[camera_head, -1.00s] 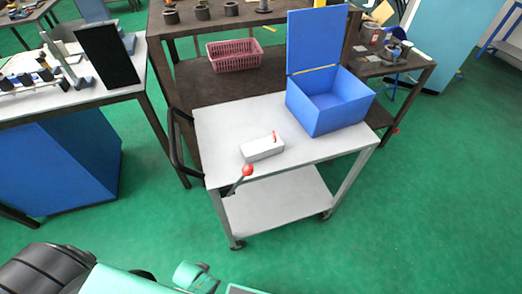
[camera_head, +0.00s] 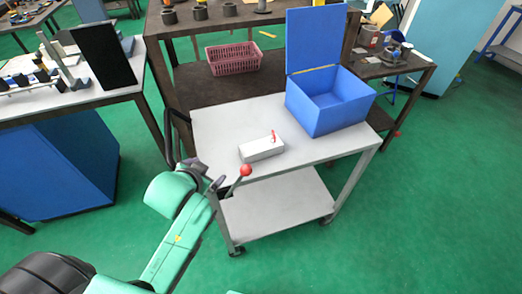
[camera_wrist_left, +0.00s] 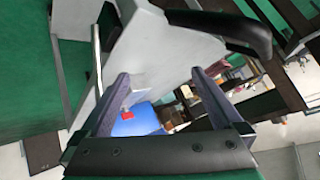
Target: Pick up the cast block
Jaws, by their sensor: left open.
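A pale grey block (camera_head: 262,149), likely the cast block, lies on the top of the grey cart (camera_head: 225,120). A small red piece stands on it. My left gripper (camera_head: 207,174) is open and empty at the cart's near left corner, to the left of the block and apart from it. In the left wrist view the two fingers (camera_wrist_left: 162,85) are spread, with the pale cart top beyond them. A small red spot (camera_wrist_left: 127,116) shows there by the left finger; I cannot tell what it belongs to. My right gripper is not in view.
A lever with a red knob (camera_head: 246,170) stands at the cart's front edge, close to my left gripper. An open blue box (camera_head: 330,108) sits on the cart's right part. A black handle (camera_head: 172,135) is at its left end.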

